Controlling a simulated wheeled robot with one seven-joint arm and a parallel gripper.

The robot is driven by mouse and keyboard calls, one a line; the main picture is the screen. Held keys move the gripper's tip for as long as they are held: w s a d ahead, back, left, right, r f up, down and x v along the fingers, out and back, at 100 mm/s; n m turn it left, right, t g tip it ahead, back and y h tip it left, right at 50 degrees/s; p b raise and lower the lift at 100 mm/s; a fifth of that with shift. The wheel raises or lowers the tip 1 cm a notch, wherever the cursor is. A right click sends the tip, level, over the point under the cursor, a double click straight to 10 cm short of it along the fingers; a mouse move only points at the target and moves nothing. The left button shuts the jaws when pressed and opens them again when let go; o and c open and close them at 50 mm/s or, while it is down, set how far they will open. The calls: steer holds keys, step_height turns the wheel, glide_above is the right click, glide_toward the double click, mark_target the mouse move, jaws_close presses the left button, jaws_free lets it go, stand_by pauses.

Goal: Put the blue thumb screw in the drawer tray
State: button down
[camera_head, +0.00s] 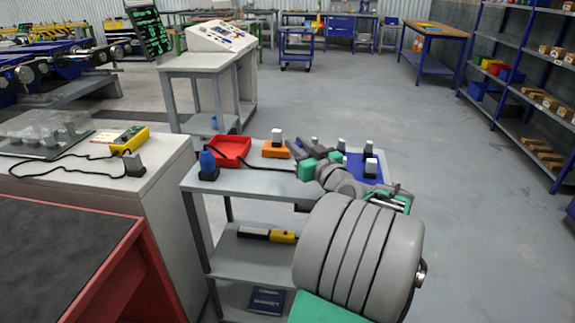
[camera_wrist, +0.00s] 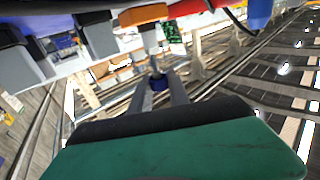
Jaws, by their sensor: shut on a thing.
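My gripper (camera_head: 313,150) is over the grey cart top, near its far edge. In the wrist view its fingers (camera_wrist: 160,84) are shut on a small blue piece with a dark end, which looks like the blue thumb screw (camera_wrist: 158,83). In the head view a small bit of blue, apparently the same screw, shows at the fingertips, mostly hidden. An open red tray (camera_head: 231,149) sits on the cart, left of my gripper; I cannot tell for sure that it is the drawer tray. A corner of it shows in the wrist view (camera_wrist: 188,7).
An orange holder (camera_head: 275,150) with a grey-white post stands between the red tray and my gripper. A blue knob on a black base (camera_head: 208,166) stands at the cart's left. A blue mat (camera_head: 354,169) with several grey-white pieces lies at right.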

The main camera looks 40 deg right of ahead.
steer(key=f, duration=0.2)
steer(key=w+a+f, duration=0.1)
steer(key=f, duration=0.1)
steer(key=w+f, duration=0.1)
steer(key=f, duration=0.1)
steer(key=shift+w+a+f+b, duration=0.15)
steer(key=shift+w+b, duration=0.1)
steer(key=shift+b, duration=0.1)
steer(key=shift+f+b, duration=0.3)
steer(key=c, duration=1.2)
jaws_free()
steer(key=shift+r, duration=0.1)
steer(key=shift+c, duration=0.2)
